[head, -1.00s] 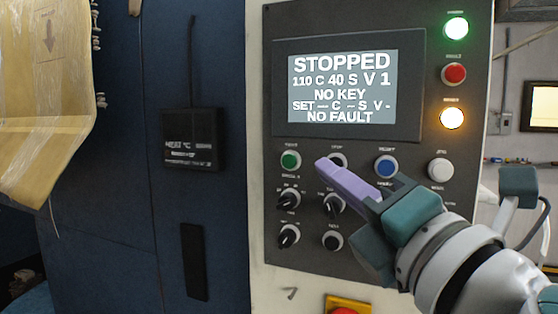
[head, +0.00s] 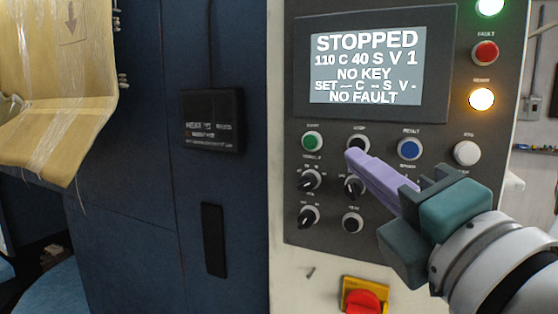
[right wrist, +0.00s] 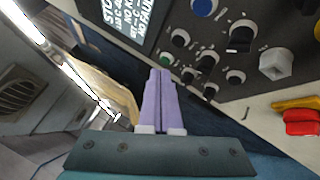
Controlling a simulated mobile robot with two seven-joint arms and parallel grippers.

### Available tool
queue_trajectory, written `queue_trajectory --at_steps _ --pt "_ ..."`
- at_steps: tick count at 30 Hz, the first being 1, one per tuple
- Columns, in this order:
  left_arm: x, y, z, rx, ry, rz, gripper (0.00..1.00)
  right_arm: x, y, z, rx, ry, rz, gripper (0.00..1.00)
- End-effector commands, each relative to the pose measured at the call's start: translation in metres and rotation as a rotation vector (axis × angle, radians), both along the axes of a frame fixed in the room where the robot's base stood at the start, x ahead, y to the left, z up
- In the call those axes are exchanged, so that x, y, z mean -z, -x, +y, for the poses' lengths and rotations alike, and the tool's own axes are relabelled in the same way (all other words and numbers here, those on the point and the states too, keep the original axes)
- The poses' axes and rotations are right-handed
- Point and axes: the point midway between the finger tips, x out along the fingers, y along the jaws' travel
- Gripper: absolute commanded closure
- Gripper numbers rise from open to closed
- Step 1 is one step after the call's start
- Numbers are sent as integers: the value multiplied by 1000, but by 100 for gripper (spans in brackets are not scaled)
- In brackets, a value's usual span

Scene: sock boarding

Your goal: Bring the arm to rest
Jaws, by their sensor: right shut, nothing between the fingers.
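My right gripper (head: 352,158) is in front of the control panel (head: 440,215) in the head view, its purple fingers pointing up and left. The fingers are shut with nothing between them. They also show side by side in the right wrist view (right wrist: 160,80). In the head view the fingertips overlap the panel just below the black button in the top row; I cannot tell the gap to the panel. The panel screen (head: 367,65) reads STOPPED, 110 C 40 S V 1, NO KEY, NO FAULT. My left gripper is not in view.
Green (head: 312,141), blue (head: 410,149) and white (head: 467,153) buttons and several black knobs surround the fingers. A red emergency knob (head: 364,302) on yellow sits below. A dark heat box (head: 213,121) hangs on the blue wall. A wrapped tan package (head: 55,90) is at upper left.

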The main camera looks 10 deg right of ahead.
Motion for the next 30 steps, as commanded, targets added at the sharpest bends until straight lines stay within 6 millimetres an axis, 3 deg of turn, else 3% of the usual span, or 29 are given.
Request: queue_trajectory --at_steps 2,4,6,8,12,16,18,24,30 --pt "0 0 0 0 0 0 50 19 6 -21 84 -214 107 100" --pt "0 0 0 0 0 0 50 52 21 -48 211 -494 257 100" --pt "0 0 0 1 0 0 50 95 47 -70 366 -784 426 100" --pt "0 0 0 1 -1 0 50 132 78 -78 503 -1008 568 100" --pt "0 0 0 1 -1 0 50 192 158 -70 799 -1405 862 100" --pt "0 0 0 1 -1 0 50 217 237 -44 1067 -1670 1111 100" --pt "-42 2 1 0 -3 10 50 172 236 -43 1069 -1675 1118 100" --pt "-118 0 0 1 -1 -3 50 100 235 -43 1065 -1667 1117 100" --pt "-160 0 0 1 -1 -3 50 58 235 -43 1064 -1664 1117 100"
